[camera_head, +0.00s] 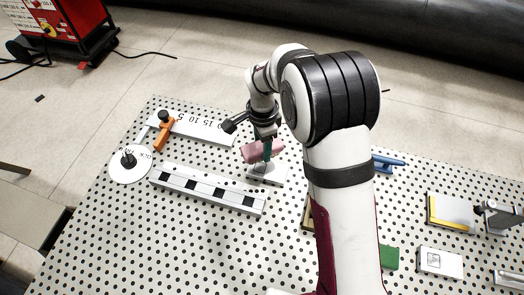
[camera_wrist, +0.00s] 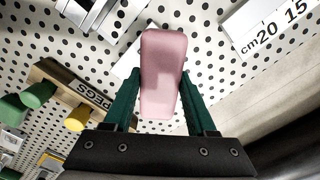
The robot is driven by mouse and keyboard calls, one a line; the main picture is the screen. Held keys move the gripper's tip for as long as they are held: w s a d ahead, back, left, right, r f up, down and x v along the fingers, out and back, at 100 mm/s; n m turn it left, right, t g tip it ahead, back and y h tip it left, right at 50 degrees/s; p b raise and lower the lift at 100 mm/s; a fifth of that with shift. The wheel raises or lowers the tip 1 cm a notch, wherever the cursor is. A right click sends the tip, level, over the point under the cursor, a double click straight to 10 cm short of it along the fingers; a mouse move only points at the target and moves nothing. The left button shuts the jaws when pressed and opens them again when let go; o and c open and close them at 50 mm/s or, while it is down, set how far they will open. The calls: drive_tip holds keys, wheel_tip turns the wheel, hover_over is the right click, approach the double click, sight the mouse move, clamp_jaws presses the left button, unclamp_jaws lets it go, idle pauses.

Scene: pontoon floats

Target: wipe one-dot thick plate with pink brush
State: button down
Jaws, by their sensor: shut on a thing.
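My gripper (camera_head: 265,150) is shut on the pink brush (camera_head: 256,153), its teal fingers on either side of it. In the wrist view, the pink brush (camera_wrist: 162,62) sits between the two fingers of my gripper (camera_wrist: 160,85). In the head view, a small pale plate (camera_head: 278,178) lies on the perforated table just below the brush. A grey patch shows on its top. The brush partly covers the plate, and I cannot tell whether they touch. No dots on the plate can be made out.
A long block with black squares (camera_head: 205,189) lies left of the plate. A ruler (camera_head: 205,128), an orange clamp (camera_head: 161,136) and a white disc (camera_head: 122,172) are further left. A yellow-edged plate (camera_head: 452,209) and a white plate (camera_head: 440,264) lie right. A pegs board (camera_wrist: 82,88) shows in the wrist view.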

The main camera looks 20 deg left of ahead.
drive_tip(key=shift+r, duration=2.3)
